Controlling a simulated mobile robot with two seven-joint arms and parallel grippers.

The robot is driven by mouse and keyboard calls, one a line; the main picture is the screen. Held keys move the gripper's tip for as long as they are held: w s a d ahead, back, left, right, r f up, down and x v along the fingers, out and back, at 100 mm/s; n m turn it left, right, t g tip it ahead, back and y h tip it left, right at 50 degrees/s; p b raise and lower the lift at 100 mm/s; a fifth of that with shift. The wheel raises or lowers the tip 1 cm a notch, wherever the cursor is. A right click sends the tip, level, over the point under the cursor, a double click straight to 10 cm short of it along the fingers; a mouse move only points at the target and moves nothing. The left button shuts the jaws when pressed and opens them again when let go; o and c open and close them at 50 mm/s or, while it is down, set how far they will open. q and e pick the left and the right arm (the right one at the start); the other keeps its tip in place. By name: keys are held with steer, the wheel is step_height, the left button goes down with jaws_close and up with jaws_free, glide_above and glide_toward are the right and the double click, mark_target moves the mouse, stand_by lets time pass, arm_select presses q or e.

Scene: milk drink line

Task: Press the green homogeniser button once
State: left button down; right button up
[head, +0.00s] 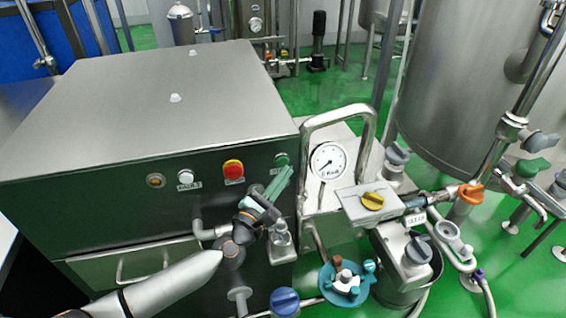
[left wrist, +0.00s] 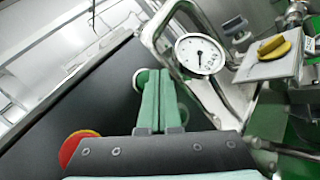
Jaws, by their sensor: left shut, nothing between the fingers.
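The green button (head: 281,159) sits at the right end of the dark front panel of the steel homogeniser cabinet (head: 150,105). My left gripper (head: 284,174) is shut and empty, with its green fingers pointing up toward the button from just below it in the head view. In the left wrist view the closed fingertips (left wrist: 160,72) lie beside the pale ring of the button (left wrist: 138,80) and partly cover it. I cannot tell whether the fingertips touch the button. My right gripper is not in view.
A red stop button (head: 233,169) on a yellow base, a white button (head: 185,176) and an amber lamp (head: 155,181) share the panel. A pressure gauge (head: 328,162), a bent steel pipe and a yellow-handled valve (head: 373,201) stand close on the right.

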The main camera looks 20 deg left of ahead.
arm_select(q)
steer(key=shift+w+a, duration=0.1)
steer(key=shift+w, duration=0.05)
stand_by(0.7)
steer(key=shift+w+a, duration=0.15)
steer(key=shift+w, duration=0.1)
steer(key=shift+w+a, duration=0.25)
steer(key=shift+w, duration=0.1)
stand_by(0.7)
stand_by(0.3)
steer(key=shift+s+d, duration=0.5)
steer(key=shift+s, duration=0.2)
steer(key=s+d, duration=0.1)
steer(key=s+d+p, duration=0.1)
steer(key=s, duration=0.2)
steer(key=shift+s+d+p, duration=0.1)
steer(key=shift+d+p, duration=0.25)
steer(key=shift+d, duration=0.05)
